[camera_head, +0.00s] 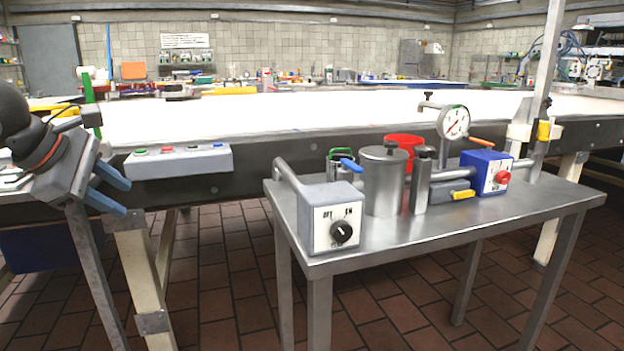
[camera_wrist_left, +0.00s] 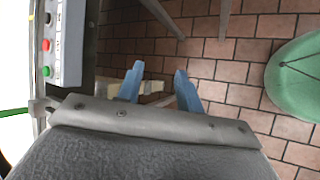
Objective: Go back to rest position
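My left gripper (camera_head: 112,188) hangs at the left of the head view, in front of the long white-topped table (camera_head: 300,112) and left of the grey control box (camera_head: 178,161). Its two blue fingers are spread apart with nothing between them. In the left wrist view the left gripper (camera_wrist_left: 156,82) points over the tiled floor, its fingers apart and empty. The control box with its black, red and green buttons also shows in the left wrist view (camera_wrist_left: 64,45). My right gripper is in neither view.
A steel side table (camera_head: 440,235) stands at right. It carries a switch box (camera_head: 335,222) with a black knob, a metal canister (camera_head: 385,182), a red container (camera_head: 404,142), a dial gauge (camera_head: 453,123) and a blue box (camera_head: 485,171). A green round object (camera_wrist_left: 295,75) shows right in the wrist view.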

